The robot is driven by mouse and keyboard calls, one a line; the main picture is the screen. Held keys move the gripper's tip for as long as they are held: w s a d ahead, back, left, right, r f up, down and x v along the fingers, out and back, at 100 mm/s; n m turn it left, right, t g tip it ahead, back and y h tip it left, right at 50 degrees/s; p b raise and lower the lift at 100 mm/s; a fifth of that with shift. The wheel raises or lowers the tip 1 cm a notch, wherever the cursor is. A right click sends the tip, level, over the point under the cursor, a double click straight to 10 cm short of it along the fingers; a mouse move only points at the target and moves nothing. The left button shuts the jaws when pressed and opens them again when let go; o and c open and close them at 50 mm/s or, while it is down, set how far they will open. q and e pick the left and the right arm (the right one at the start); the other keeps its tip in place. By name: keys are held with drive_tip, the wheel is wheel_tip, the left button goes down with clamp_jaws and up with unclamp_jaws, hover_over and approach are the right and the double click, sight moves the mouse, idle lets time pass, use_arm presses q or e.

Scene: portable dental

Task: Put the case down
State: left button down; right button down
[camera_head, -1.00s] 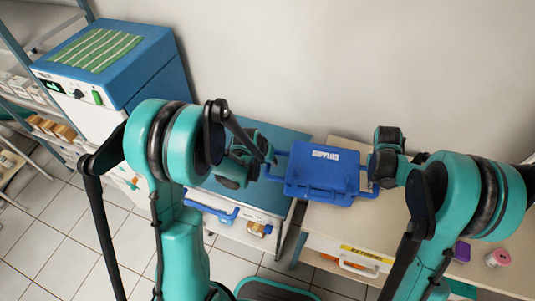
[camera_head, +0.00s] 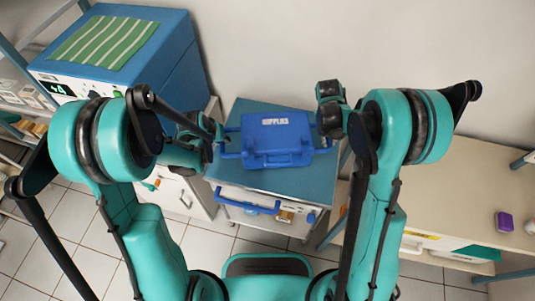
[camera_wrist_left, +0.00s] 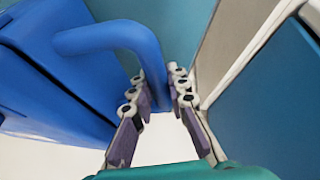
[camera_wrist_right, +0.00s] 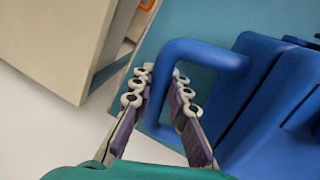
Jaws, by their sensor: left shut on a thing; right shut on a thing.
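The blue case (camera_head: 277,137), marked "SUPPLIES", is level over the teal top of the cart (camera_head: 240,108) in the head view. I cannot tell whether it touches the top. My left gripper (camera_head: 216,146) is at the case's left side, shut on a blue side handle, which shows in the left wrist view (camera_wrist_left: 115,36). My right gripper (camera_head: 335,118) is at the case's right side, shut on the other side handle, which shows in the right wrist view (camera_wrist_right: 205,53). The fingertips are partly hidden by my wrists in the head view.
A blue and white cabinet (camera_head: 170,60) with a striped green cloth stands left of the cart. A beige table (camera_head: 450,170) with a purple item (camera_head: 504,221) stands to the right. A blue push handle (camera_head: 246,203) runs along the cart's front. The wall is behind.

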use_arm(q)
drive_tip(key=shift+d+r, duration=0.1)
drive_tip(key=shift+d, duration=0.05)
use_arm(e)
drive_tip(key=shift+d, duration=0.15)
use_arm(q)
drive_tip(key=shift+f, duration=0.2)
use_arm(e)
drive_tip(key=shift+f, duration=0.15)
